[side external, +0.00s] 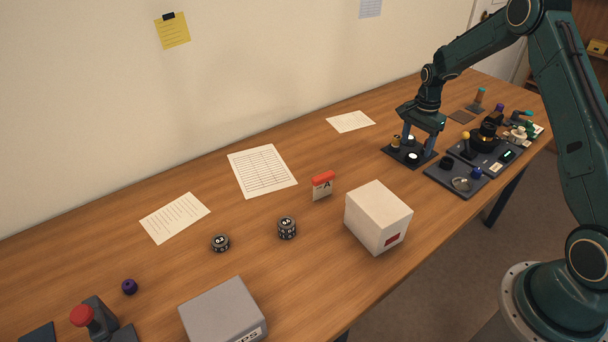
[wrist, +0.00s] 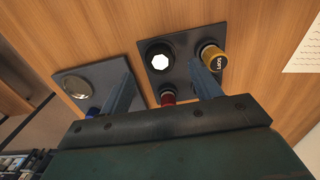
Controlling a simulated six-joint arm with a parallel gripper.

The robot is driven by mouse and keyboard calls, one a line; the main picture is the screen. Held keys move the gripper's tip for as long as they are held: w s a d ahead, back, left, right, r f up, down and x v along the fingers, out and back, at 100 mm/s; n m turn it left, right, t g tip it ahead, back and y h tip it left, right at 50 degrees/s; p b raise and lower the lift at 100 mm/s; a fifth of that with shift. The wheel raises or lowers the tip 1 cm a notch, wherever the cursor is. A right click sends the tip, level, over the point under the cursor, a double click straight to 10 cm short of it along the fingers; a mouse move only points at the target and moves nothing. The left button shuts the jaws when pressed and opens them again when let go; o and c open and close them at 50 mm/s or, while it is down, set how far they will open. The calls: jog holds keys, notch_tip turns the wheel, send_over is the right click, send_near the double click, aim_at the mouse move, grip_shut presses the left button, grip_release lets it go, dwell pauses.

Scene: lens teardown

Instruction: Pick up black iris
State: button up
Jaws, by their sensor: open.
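In the wrist view, a black ring-shaped part (wrist: 160,59) with a bright white many-sided centre sits on a dark square tray (wrist: 183,41); it looks like the black iris. My gripper (wrist: 160,67) is open, with one blue finger on each side of that part in the picture. The fingers appear apart from it, and I cannot tell their height above it. In the side view, my gripper (side external: 418,143) points down over the dark tray (side external: 396,157). Two white-centred round parts show there, partly behind the fingers; I cannot tell which is the iris.
A gold cylinder marked SOFT (wrist: 213,57) and a red part (wrist: 168,97) share the tray. A neighbouring tray (wrist: 65,76) holds a silvery lens (wrist: 77,87) and a blue knob (wrist: 92,112). A white box (side external: 378,216) stands nearer the table's middle. Several small parts crowd the far end.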

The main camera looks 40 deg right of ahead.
aim_at(413, 155)
jog(key=shift+f, duration=1.85)
jog(key=c, duration=1.1)
jog(key=shift+o, duration=0.2)
jog(key=shift+r, duration=0.2)
notch_tip(413, 155, up, 20)
jog(key=shift+f, duration=0.15)
